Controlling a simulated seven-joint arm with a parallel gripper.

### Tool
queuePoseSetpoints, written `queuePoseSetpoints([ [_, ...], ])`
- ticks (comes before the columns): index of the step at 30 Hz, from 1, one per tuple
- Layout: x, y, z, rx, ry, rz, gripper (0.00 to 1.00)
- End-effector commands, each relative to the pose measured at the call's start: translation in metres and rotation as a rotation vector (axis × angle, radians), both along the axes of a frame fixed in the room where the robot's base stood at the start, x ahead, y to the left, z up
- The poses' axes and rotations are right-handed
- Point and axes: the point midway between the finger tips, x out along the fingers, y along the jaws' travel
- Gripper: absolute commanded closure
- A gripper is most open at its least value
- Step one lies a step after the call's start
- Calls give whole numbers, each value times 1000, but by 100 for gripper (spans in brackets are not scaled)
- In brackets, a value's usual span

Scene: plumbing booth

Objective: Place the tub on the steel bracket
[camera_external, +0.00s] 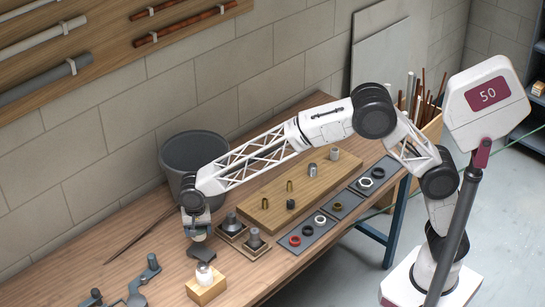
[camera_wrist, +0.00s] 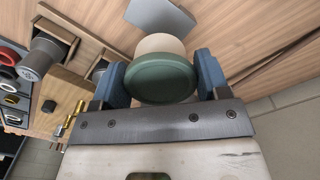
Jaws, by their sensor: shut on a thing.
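The tub (camera_wrist: 160,80) has a green lid or base and a cream body, and sits between the two blue fingers of my gripper (camera_wrist: 162,76) in the wrist view. My gripper is shut on it. The tub looks held above the plate; the gap is hard to judge.
A large grey bucket (camera_external: 175,160) stands behind my gripper. Grey fittings on wooden bases (camera_external: 254,240) stand to the right. A wooden block (camera_external: 207,289) with a pale-topped fitting is in front. Dark pipe fittings (camera_external: 137,288) lie front left. A board (camera_external: 290,198) holds small parts.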

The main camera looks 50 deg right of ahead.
Motion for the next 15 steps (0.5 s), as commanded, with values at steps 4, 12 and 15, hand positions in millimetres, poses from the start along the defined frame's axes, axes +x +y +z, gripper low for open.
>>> queuePoseSetpoints([
  [4,0,0,-19,-1,1,0,57],
  [12,0,0,-28,1,-1,0,57],
  [15,0,0,-28,1,-1,0,57],
])
